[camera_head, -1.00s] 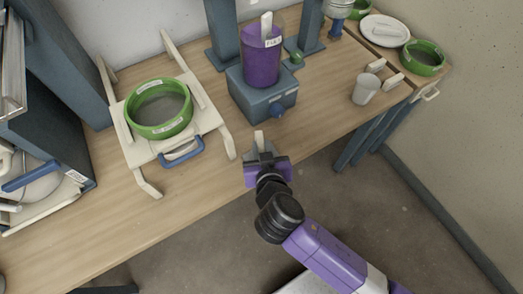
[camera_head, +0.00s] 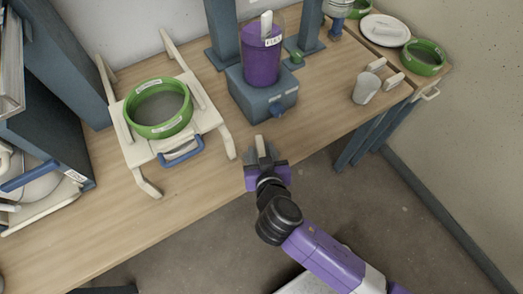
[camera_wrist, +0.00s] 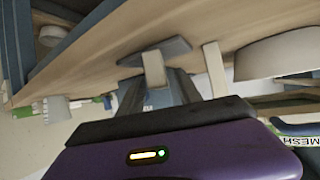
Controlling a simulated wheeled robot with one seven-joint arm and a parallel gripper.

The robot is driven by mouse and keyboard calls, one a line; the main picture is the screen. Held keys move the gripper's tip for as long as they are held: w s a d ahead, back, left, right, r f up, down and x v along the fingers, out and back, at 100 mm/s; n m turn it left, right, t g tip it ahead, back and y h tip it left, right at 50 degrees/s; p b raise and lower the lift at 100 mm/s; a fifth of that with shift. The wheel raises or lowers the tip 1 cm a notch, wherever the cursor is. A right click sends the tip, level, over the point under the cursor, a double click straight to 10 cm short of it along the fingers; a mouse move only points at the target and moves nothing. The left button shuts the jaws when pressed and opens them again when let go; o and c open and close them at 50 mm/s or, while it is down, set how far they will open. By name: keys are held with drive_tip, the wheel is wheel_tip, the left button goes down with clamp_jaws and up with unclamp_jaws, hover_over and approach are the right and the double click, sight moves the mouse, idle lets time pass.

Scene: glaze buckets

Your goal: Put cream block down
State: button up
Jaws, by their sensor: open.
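The cream block (camera_head: 261,145) stands at the front edge of the wooden bench, just beyond my gripper (camera_head: 265,160). It also shows in the wrist view (camera_wrist: 154,70), between and ahead of the grey fingers. My gripper (camera_wrist: 158,88) is open, with one finger on each side of the block's near end. I cannot tell whether a finger still touches the block. Its lower part is partly hidden by the fingers in the head view.
The bench (camera_head: 205,182) is bare in front. A cream stand (camera_head: 207,118) with a green-rimmed sieve (camera_head: 158,108) is left. A blue-grey base (camera_head: 263,97) carrying a purple bucket (camera_head: 261,60) is behind the block. A whitish cup (camera_head: 366,88) stands right.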

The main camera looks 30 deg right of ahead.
drive_tip(key=shift+r, duration=0.15)
drive_tip(key=b+v, duration=0.1)
drive_tip(key=v, duration=1.1)
drive_tip(key=shift+s, duration=0.15)
drive_tip(key=s+f+n+y, duration=0.3)
drive_tip(key=s+n+y, duration=0.15)
drive_tip(key=s, duration=0.45)
drive_tip(key=s+d+r+t, duration=0.3)
drive_tip(key=s+r, duration=0.5)
drive_tip(key=r, duration=0.3)
drive_tip(key=shift+s+d+t, duration=0.3)
drive_tip(key=shift+d+t, duration=0.1)
drive_tip(key=shift+d, duration=0.5)
